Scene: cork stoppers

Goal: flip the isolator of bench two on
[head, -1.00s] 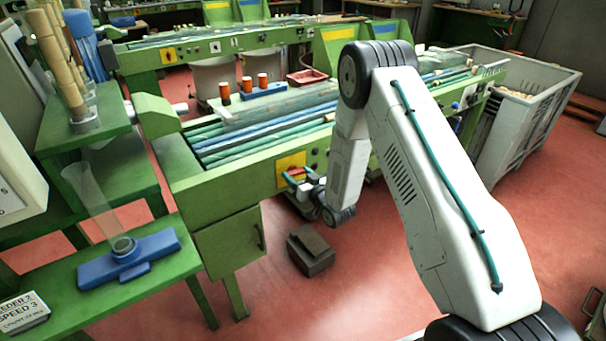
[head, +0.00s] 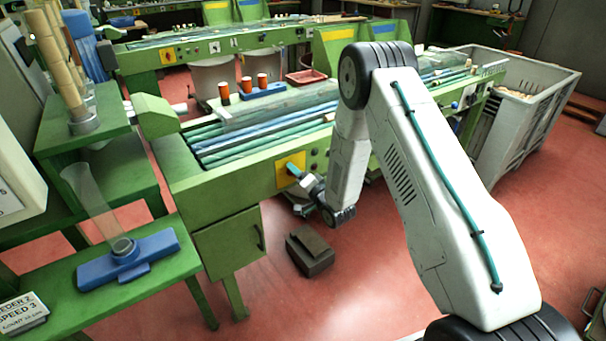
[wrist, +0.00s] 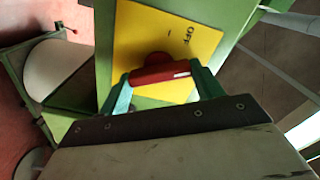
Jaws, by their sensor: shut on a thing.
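The isolator is a red handle (wrist: 160,73) on a yellow plate (wrist: 128,40) on the green bench front. In the wrist view the handle lies nearly level, with a white mark at its right end. The letters "OFF" show on the plate above that end, turned in the picture. My gripper (wrist: 162,80) has one green finger at each end of the handle and is shut on it. In the head view my gripper (head: 297,173) is at the yellow plate (head: 284,168) on the near bench (head: 230,182); the handle is hidden there.
A dark box (head: 310,251) stands on the red floor below the arm. A grey crate (head: 525,120) stands at the right end of the bench. A green side table (head: 160,278) with a blue fixture (head: 128,262) is at left.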

